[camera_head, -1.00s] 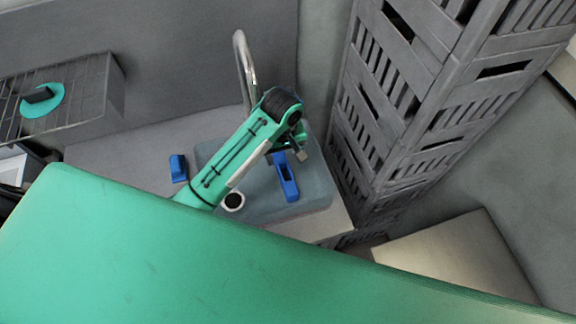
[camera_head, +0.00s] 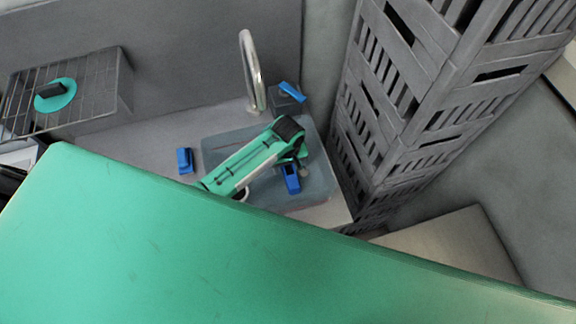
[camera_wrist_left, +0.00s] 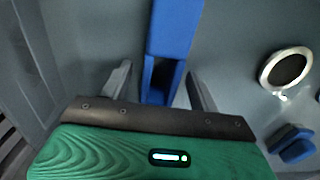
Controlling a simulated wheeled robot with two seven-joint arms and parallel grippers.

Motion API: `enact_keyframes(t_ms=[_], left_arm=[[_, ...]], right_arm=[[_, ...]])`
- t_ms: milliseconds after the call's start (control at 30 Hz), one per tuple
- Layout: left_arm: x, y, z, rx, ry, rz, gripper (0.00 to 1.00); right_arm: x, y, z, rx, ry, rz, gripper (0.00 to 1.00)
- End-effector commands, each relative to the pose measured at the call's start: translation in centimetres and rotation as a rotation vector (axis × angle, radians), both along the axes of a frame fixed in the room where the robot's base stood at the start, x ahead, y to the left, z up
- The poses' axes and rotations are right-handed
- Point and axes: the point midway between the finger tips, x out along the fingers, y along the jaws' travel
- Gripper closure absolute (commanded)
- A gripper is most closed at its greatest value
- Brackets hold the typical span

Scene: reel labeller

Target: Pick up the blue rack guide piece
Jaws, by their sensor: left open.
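A blue slotted piece (camera_head: 291,180), the one nearest my left gripper, lies on the grey-blue tray (camera_head: 318,180); I take it as the rack guide piece. In the left wrist view the blue piece (camera_wrist_left: 172,30) runs up from between the fingers to the top edge. My left gripper (camera_head: 298,162) is over it and hides part of it in the head view. In the left wrist view the left gripper (camera_wrist_left: 158,84) is open, one finger on each side of the piece. I cannot tell whether they touch it. My right gripper is not in view.
A second blue piece (camera_head: 185,160) stands left of the tray. Another blue piece (camera_head: 292,92) sits on a dark block behind. A white ring (camera_wrist_left: 285,68) is beside the gripper. A curved metal tap (camera_head: 250,70) rises behind; stacked grey crates (camera_head: 385,130) stand close on the right.

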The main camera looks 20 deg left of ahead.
Motion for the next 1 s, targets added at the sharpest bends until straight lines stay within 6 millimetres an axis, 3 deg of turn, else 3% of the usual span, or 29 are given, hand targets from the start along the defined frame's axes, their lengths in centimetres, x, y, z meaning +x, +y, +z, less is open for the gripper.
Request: enact_keyframes(t_ms=[267, 533, 833, 1000], left_arm=[[0.0, 0.0, -0.2, 0.000, 0.000, 0.000, 0.40], [0.0, 0.0, -0.2, 0.000, 0.000, 0.000, 0.93], [0.1, -0.1, 0.2, -0.002, -0.003, 0.000, 0.93], [0.1, -0.1, 2.2, -0.002, -0.005, -0.001, 0.93]], right_arm=[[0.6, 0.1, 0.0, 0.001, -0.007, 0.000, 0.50], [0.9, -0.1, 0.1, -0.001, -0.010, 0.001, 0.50], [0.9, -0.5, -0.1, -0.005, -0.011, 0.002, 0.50], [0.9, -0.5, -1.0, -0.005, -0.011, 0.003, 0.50]])
